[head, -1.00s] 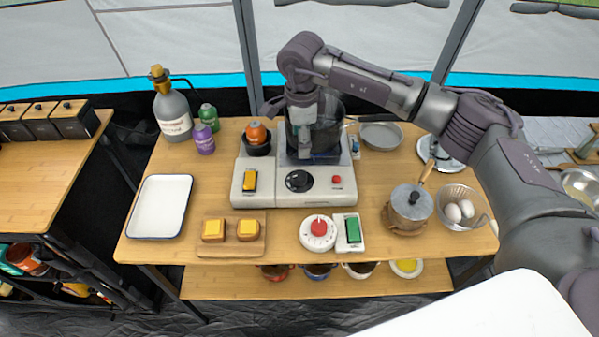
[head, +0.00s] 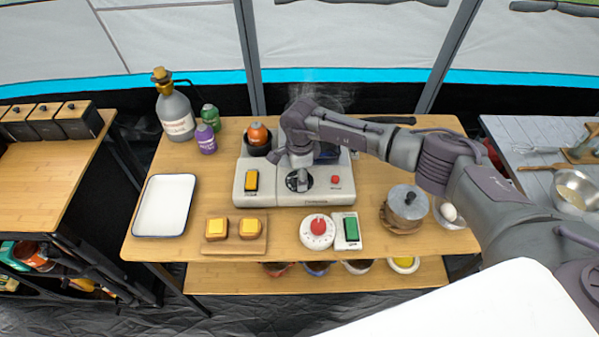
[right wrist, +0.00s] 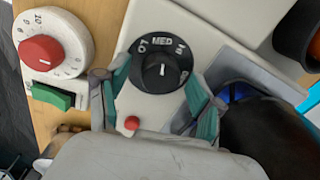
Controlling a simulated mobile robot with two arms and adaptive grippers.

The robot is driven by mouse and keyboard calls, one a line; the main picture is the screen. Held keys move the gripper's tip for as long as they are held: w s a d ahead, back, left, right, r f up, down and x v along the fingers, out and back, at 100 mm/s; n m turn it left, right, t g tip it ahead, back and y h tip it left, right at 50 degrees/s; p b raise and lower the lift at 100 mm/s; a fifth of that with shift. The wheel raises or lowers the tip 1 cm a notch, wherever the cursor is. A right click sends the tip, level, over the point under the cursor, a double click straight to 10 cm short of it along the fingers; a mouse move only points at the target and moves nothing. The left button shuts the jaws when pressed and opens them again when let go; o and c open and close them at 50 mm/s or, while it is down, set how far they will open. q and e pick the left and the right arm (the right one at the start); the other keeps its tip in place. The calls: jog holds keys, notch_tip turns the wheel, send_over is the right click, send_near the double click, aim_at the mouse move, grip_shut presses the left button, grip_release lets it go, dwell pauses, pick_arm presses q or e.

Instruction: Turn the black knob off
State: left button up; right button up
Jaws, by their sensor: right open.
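The black knob (head: 297,181) is on the front of the white cooker (head: 318,194). In the right wrist view the knob (right wrist: 160,82) has a dial ring marked LO, MED and HI, and its short white mark appears to point toward MED. My right gripper (head: 300,184) is over the knob and partly covers it in the head view. In the right wrist view my right gripper (right wrist: 160,92) is open, with a teal-padded finger on each side of the knob. I cannot tell whether either finger touches it. My left gripper is not in view.
In front are a white timer with a red dial (head: 317,228), a green switch (head: 351,229) and a board with toast (head: 235,245). A saucepan (head: 407,205) stands right.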

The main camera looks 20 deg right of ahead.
jog(key=c, duration=1.1)
jog(key=shift+c, duration=0.2)
jog(key=shift+m, duration=0.4)
jog(key=m+b, duration=0.2)
jog(key=m, duration=0.1)
jog(key=shift+m, duration=0.3)
jog(key=m+b, duration=0.3)
jog(key=m, duration=0.3)
jog(key=shift+w+a+h, duration=0.1)
jog(key=shift+h, duration=0.2)
jog(key=m+b, duration=0.1)
jog(key=m, duration=0.4)
jog(key=shift+m+g, duration=0.3)
jog(key=shift+m, duration=0.1)
jog(key=m, duration=0.5)
jog(key=shift+r+m+b, duration=0.1)
jog(key=shift+m+b, duration=0.2)
jog(key=shift+b, duration=0.1)
